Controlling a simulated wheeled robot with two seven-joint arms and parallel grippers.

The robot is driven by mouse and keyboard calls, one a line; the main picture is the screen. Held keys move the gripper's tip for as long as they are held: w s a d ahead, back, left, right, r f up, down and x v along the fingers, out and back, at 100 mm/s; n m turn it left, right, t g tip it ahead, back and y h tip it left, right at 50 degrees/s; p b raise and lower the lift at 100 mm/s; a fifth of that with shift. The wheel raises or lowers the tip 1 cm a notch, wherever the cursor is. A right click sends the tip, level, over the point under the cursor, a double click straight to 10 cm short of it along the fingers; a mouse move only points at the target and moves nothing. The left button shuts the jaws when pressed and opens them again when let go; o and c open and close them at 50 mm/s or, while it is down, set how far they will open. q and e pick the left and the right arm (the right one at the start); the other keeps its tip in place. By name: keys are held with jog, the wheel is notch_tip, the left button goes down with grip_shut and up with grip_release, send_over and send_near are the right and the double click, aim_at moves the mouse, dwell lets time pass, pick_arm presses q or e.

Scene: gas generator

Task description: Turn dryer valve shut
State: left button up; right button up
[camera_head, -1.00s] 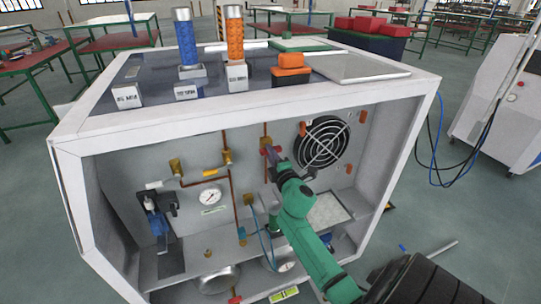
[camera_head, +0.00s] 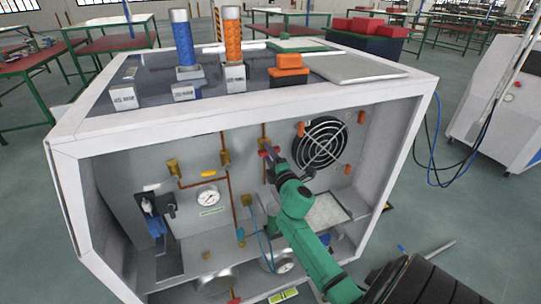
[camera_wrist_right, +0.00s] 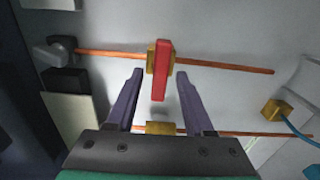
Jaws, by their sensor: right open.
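A valve with a red handle (camera_wrist_right: 162,70) and a brass body (camera_wrist_right: 151,62) sits on a copper pipe in the right wrist view. In the head view the red handle (camera_head: 267,152) is small and partly covered by my right gripper (camera_head: 271,162). In the wrist view my right gripper (camera_wrist_right: 159,88) is open. Its two purple fingers point at the valve, one on each side of the handle's lower end, with visible gaps and no clear contact. How deep the fingers reach is hard to tell. My left gripper is not in view.
The valve is inside an open-fronted white cabinet (camera_head: 250,112). A round fan grille (camera_head: 321,143) is just right of my arm. A pressure gauge (camera_head: 208,198) and another brass valve (camera_head: 225,157) are to the left. A blue hose (camera_head: 262,240) hangs below.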

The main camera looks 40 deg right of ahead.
jog(key=b+v, duration=0.1)
jog(key=v, duration=1.3)
jog(key=shift+s+b, duration=0.3)
jog(key=shift+a, duration=0.1)
